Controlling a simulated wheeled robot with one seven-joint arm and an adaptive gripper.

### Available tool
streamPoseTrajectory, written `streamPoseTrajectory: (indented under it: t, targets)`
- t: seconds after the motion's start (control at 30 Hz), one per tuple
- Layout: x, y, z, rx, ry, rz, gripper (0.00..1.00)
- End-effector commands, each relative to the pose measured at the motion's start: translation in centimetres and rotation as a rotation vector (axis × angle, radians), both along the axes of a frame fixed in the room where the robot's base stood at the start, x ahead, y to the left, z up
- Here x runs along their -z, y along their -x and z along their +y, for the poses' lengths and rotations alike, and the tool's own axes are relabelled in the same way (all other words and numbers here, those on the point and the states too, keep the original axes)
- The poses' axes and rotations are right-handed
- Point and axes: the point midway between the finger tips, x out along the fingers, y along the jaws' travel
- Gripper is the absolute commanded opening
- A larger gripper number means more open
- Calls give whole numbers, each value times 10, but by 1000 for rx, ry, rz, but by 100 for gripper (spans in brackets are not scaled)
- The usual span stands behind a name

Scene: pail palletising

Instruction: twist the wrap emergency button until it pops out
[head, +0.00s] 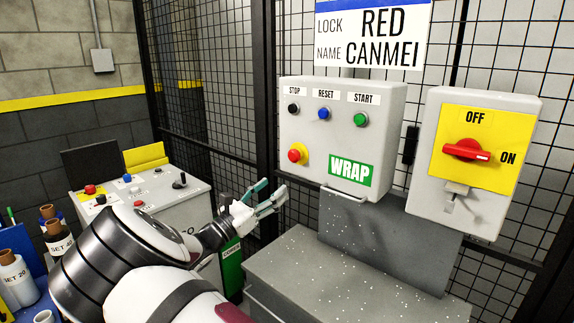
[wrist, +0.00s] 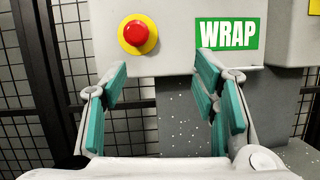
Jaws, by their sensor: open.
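The wrap emergency button (head: 297,154) is a red mushroom head on a yellow collar, at the lower left of the grey control box (head: 384,100) with the green WRAP label (head: 350,171). In the wrist view the red button (wrist: 137,34) shows at the top, left of the WRAP label (wrist: 227,34). My gripper (head: 270,197) is open and empty, its teal finger pads apart. It is below and to the left of the button in the head view, not touching it. In the wrist view my gripper (wrist: 160,85) has the button above its fingertips.
A grey box with a red rotary switch (head: 466,150) hangs to the right. A speckled grey cabinet top (head: 330,262) lies below the control box. A console (head: 150,200) with buttons stands at the left. Black wire mesh fencing (head: 215,90) stands behind.

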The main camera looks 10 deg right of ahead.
Motion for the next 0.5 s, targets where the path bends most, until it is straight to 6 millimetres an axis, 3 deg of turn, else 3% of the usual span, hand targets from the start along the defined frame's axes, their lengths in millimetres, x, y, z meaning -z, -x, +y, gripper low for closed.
streamPoseTrajectory:
  t: [0.1, 0.2, 0.5]
  targets:
    - [7, -9, 23, -45, 79, 5, 54]
    - [6, -12, 27, -56, 102, 7, 54]
    - [-10, -35, -5, -54, 100, 6, 54]
